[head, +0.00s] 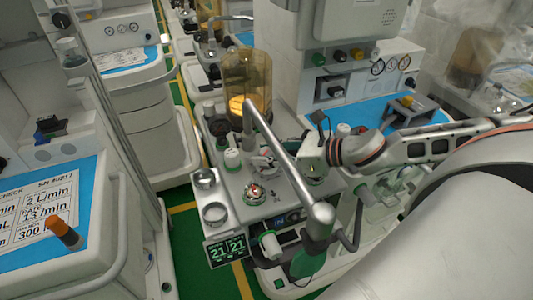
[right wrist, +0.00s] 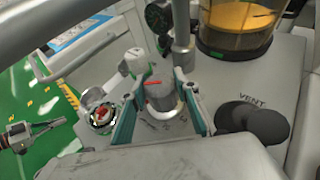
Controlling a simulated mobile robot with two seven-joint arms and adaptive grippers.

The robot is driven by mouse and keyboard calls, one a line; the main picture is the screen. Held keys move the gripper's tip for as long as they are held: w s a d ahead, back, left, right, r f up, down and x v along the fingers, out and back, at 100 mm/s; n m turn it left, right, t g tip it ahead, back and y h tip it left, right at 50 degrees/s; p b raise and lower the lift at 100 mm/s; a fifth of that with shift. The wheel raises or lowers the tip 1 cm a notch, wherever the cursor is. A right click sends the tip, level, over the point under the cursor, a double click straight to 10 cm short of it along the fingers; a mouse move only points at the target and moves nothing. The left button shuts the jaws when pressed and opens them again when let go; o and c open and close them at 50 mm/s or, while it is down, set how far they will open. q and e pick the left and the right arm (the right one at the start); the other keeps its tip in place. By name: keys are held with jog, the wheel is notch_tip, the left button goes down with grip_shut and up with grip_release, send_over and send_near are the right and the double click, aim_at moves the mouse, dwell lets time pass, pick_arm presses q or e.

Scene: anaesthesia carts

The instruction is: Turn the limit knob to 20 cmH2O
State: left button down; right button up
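The grey limit knob (right wrist: 160,101) carries a red mark on top and stands on the pale cart top. Small scale markings show on the cart top just beside it. My right gripper (right wrist: 160,80) has its teal-padded fingers on either side of the knob, open, with narrow gaps appearing at the tips. In the head view, my right gripper (head: 283,160) reaches in from the right over the cart top. Its fingers and the knob are small there. The scale reading is too small to make out. A dark jaw-like shape at the right wrist view's left edge looks like my left gripper (right wrist: 20,137).
A white knob with green (head: 232,158) and a red-and-white valve (head: 253,192) stand close by. A metal pole (head: 285,155) crosses in front. An amber bellows canister (head: 247,82) stands behind. A display (head: 226,251) reads 21. Green floor separates the carts.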

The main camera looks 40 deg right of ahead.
jog(key=shift+a+m+t+h, duration=0.1)
jog(key=shift+m+t+h, duration=0.4)
jog(key=shift+m+h, duration=0.4)
jog(key=m+h, duration=0.1)
jog(key=m+h+p, duration=0.1)
jog(key=shift+r+t+h, duration=0.2)
jog(key=shift+t+h, duration=0.2)
jog(key=shift+m+h+p, duration=0.3)
jog(key=shift+m+p, duration=0.1)
jog(key=shift+p, duration=0.65)
jog(key=shift+f+m+h+p, duration=0.25)
jog(key=shift+m+h+p, duration=0.35)
jog(key=shift+h+p, duration=0.15)
jog(key=shift+s+f, duration=0.1)
pick_arm(q)
jog(key=r, duration=0.2)
jog(key=d+r, duration=0.1)
jog(key=shift+s, duration=0.4)
pick_arm(e)
jog(key=o, duration=1.1)
pick_arm(q)
jog(key=shift+f, duration=0.1)
